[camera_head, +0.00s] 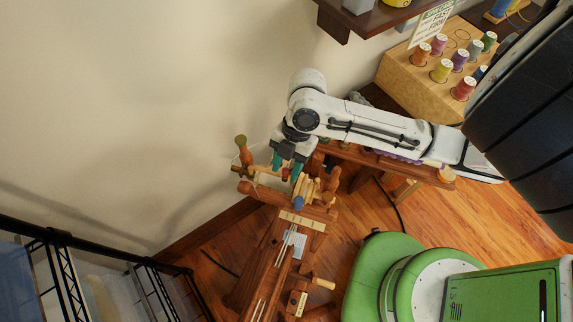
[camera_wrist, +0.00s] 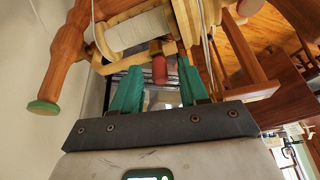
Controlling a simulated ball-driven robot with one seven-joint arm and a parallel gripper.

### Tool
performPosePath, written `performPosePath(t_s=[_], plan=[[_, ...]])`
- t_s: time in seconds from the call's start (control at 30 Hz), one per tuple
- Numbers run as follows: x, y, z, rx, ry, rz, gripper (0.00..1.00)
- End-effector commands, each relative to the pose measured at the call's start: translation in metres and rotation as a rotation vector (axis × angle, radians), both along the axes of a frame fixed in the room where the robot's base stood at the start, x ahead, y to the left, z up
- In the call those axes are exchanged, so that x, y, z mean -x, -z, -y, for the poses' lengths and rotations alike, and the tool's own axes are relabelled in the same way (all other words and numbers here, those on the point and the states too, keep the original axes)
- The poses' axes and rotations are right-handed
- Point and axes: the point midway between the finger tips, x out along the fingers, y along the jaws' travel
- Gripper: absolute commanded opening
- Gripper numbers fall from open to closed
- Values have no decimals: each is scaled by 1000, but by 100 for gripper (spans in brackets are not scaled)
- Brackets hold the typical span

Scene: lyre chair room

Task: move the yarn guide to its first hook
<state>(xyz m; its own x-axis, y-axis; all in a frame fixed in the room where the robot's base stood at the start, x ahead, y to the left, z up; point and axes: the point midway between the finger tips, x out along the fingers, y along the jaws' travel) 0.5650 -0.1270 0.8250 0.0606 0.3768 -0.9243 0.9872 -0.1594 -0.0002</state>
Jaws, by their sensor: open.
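A spinning wheel's wooden flyer (camera_wrist: 97,34) with a bobbin of white yarn (camera_wrist: 139,29) fills the top of the wrist view. A small red and brown piece (camera_wrist: 159,70), probably the yarn guide, sits on the flyer's wooden arm. My gripper (camera_head: 286,167) is over the flyer in the head view, its teal fingers pointing down. In the wrist view the open fingers stand on either side of the red piece, with gaps visible. I cannot tell whether either finger touches it. The hooks are too small or hidden to make out.
The wheel's wooden frame (camera_head: 262,262) extends below the flyer, close to the white wall (camera_head: 130,110). A rack of coloured thread spools (camera_head: 420,82) is at upper right, under a dark shelf (camera_head: 375,18).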

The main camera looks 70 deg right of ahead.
Motion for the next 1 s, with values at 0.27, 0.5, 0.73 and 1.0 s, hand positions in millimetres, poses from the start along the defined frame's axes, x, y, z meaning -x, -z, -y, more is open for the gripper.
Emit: performPosePath(t_s=[0.27, 0.5, 0.73, 1.0], plan=[[0, 1, -1, 0, 0, 0, 44], [0, 1, -1, 0, 0, 0, 21], [0, 1, -1, 0, 0, 0, 0], [-12, -3, -1, -1, -1, 2, 0]])
